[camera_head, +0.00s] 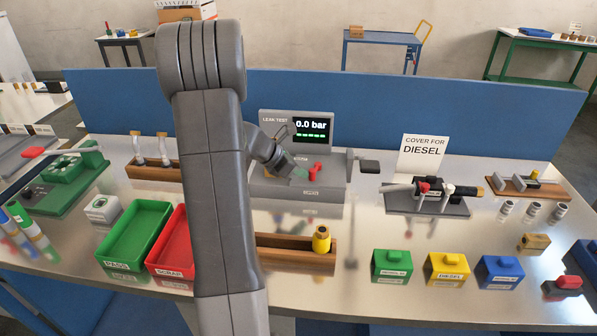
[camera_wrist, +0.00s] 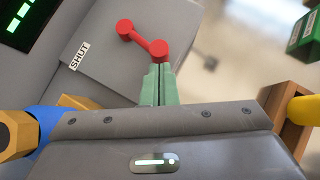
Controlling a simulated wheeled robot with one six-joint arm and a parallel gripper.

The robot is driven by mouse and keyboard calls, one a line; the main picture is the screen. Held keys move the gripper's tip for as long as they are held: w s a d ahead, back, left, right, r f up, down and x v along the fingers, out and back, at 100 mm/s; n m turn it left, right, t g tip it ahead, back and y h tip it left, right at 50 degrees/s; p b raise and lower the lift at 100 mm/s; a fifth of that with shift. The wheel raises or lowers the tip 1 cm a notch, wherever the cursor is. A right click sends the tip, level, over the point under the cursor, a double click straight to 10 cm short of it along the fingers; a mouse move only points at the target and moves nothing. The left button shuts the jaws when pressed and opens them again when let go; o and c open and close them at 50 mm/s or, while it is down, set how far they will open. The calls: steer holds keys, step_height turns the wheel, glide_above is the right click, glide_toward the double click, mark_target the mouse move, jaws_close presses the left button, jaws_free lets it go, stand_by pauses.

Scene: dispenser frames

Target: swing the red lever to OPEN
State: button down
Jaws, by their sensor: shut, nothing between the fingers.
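The red lever (camera_head: 314,169) is on the grey leak test unit (camera_head: 270,185) at the middle back of the bench. In the wrist view the red lever (camera_wrist: 143,38) is a short bar with a round knob at each end. A label reading SHUT (camera_wrist: 79,55) is on the grey plate left of it. My gripper (camera_head: 298,173) is shut and empty, with green fingers. In the wrist view my gripper (camera_wrist: 159,68) has its fingertips right at the lever's lower right knob; I cannot tell whether they touch. No OPEN label is readable.
The unit's screen (camera_head: 311,126) reads 0.0 bar. A grey arm with a dark block (camera_head: 369,167) stands right of the unit. Green (camera_head: 134,238) and red (camera_head: 171,247) trays lie left, partly behind my arm.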

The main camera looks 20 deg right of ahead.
steer(key=shift+s+d+f+n+t+b, duration=0.15)
steer(key=shift+s+d+n+t+b, duration=0.35)
steer(key=shift+b, duration=0.5)
steer(key=shift+s+d+r+n, duration=0.2)
steer(key=shift+s+d+n, duration=0.1)
steer(key=shift+s, duration=0.15)
steer(key=shift+w+a, duration=0.1)
steer(key=shift+w, duration=0.05)
